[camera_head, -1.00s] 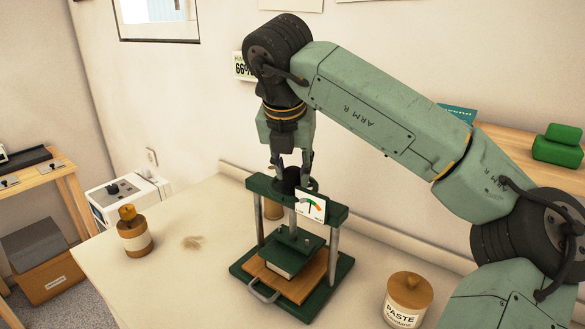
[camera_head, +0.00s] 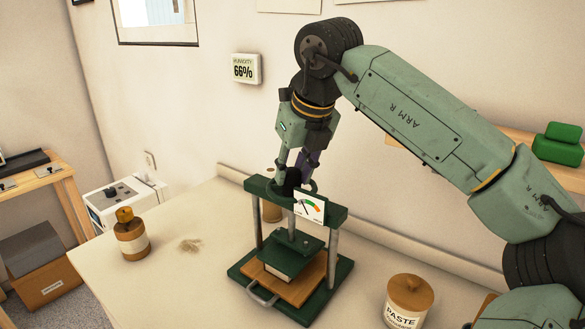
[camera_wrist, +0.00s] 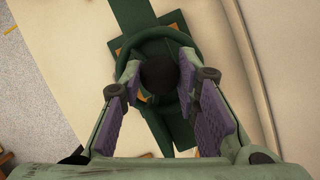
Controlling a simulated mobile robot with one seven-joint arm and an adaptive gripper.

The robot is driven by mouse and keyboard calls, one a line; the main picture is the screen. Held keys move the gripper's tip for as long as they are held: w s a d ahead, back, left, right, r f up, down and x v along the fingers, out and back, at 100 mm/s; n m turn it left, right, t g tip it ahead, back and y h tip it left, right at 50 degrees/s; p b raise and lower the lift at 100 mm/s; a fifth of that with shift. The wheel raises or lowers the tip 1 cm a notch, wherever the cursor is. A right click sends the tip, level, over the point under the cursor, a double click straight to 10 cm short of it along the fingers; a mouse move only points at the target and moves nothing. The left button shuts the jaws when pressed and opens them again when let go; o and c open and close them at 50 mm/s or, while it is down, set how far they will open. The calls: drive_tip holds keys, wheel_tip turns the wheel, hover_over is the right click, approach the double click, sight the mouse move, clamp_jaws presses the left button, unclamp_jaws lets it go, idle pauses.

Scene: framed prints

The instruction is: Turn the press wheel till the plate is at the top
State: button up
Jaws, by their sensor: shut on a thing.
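A green press (camera_head: 333,215) stands on the table, with a dark wheel (camera_head: 291,183) on top of its crossbeam. The wheel's green ring (camera_wrist: 165,33) and round black hub (camera_wrist: 159,75) show in the wrist view. My gripper (camera_head: 293,178) points down over the wheel, tilted. In the wrist view my gripper (camera_wrist: 160,82) has its purple-padded fingers on both sides of the hub, inside the ring, shut on it. The green plate (camera_head: 297,241) is low in the frame, just over a pale block on a wooden board (camera_head: 292,291). Any gap below the plate is unclear.
A paste jar (camera_head: 408,300) stands right of the press and a brown-and-cream bottle (camera_head: 131,235) left of it. A gauge card (camera_head: 309,206) is on the crossbeam's front. A humidity display (camera_head: 245,69) hangs behind. The table's left part is mostly clear.

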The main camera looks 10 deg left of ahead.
drive_tip(key=n+g, duration=0.1)
drive_tip(key=n, duration=0.1)
drive_tip(key=n+g+y+p, duration=0.1)
drive_tip(key=n, duration=0.2)
drive_tip(key=shift+w, duration=0.15)
drive_tip(key=shift+n, duration=0.4)
drive_tip(key=o, duration=1.2)
drive_tip(key=shift+c, duration=0.2)
drive_tip(key=v, duration=1.2)
drive_tip(key=shift+d, duration=0.1)
